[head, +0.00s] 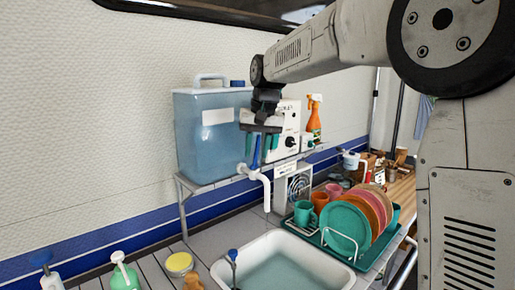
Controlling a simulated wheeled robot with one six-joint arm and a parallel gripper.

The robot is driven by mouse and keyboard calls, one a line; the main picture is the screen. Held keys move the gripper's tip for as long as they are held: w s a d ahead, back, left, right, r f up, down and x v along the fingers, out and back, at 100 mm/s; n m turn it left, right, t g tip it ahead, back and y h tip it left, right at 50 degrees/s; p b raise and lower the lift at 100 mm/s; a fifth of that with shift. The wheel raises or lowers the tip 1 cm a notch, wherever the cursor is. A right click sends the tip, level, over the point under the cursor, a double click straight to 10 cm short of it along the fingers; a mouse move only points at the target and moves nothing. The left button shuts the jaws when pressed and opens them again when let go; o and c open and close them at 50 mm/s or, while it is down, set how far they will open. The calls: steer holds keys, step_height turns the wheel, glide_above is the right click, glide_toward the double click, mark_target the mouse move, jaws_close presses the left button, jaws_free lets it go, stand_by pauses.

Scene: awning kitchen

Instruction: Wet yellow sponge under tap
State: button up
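A round yellow thing (179,262), which may be the sponge, lies on the counter left of the sink, at the bottom of the head view. The white tap (259,181) with an upright blue lever (256,152) is at the lower right of the blue water tank (208,135). Its spout bends down towards the sink. My gripper (261,143) points down above the tap. Its fingers look spread and empty, with the blue lever showing between or behind them; I cannot tell whether they touch it.
The white sink (225,268) holds bluish water. A dish rack with plates (348,228) and mugs stands to its right. A green pump bottle (124,277) stands front left. A white box (284,140) and an orange spray bottle (314,120) stand behind my gripper.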

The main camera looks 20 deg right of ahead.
steer(key=v, duration=0.7)
steer(key=shift+r, duration=0.35)
steer(key=shift+s+d, duration=0.1)
steer(key=shift+s, duration=0.05)
steer(key=s+f, duration=0.6)
steer(key=s, duration=0.6)
steer(key=s+d+f+n, duration=0.1)
steer(key=s+f, duration=0.5)
steer(key=s, duration=0.6)
steer(key=s+d+f+n, duration=0.1)
steer(key=s+f, duration=0.5)
steer(key=s, duration=0.7)
steer(key=shift+g+h, duration=0.4)
